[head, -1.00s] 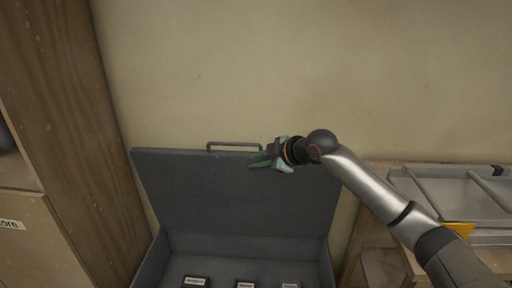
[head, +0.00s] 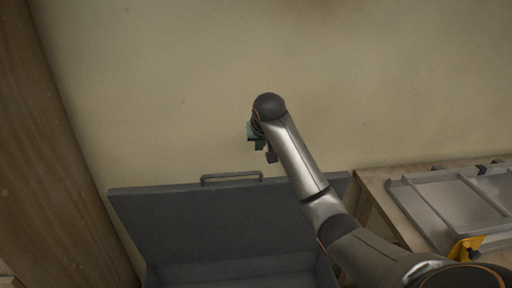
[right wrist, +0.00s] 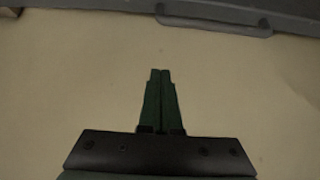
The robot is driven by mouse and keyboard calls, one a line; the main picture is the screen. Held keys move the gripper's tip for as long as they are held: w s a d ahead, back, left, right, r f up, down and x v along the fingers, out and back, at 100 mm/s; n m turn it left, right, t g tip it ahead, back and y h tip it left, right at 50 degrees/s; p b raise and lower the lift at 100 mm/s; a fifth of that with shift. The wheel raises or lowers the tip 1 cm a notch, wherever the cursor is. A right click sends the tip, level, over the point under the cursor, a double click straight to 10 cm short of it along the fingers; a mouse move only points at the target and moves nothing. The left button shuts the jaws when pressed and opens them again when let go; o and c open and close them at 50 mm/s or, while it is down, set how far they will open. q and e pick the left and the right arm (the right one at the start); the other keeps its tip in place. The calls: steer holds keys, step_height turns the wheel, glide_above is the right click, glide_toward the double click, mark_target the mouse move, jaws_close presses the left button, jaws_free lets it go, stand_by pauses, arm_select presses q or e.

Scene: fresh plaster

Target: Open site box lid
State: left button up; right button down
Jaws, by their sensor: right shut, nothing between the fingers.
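The grey site box (head: 235,268) stands against the wall with its lid (head: 215,220) raised upright. A bar handle (head: 231,179) sits on the lid's top edge; it also shows at the top of the right wrist view (right wrist: 214,25). My right gripper (head: 254,137) is above the lid, a little right of the handle and apart from it, partly hidden by its own wrist. In the right wrist view its green fingers (right wrist: 161,95) are together and empty, in front of bare wall. My left gripper is not in view.
A wooden table (head: 385,200) at right bears a grey metal tray (head: 450,205) and a yellow item (head: 467,247). A wooden post (head: 60,150) stands at left. The plaster wall (head: 400,80) behind is bare.

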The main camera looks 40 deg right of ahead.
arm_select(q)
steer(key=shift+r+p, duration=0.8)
arm_select(e)
steer(key=shift+w+d+f, duration=0.1)
steer(key=shift+w+f, duration=0.05)
steer(key=shift+f, duration=1.1)
steer(key=shift+w+d+f, duration=0.1)
steer(key=shift+w+f, duration=0.1)
steer(key=shift+f, duration=1.05)
steer(key=shift+w+d+f, duration=0.1)
steer(key=shift+w+f, duration=0.05)
steer(key=shift+f, duration=1.1)
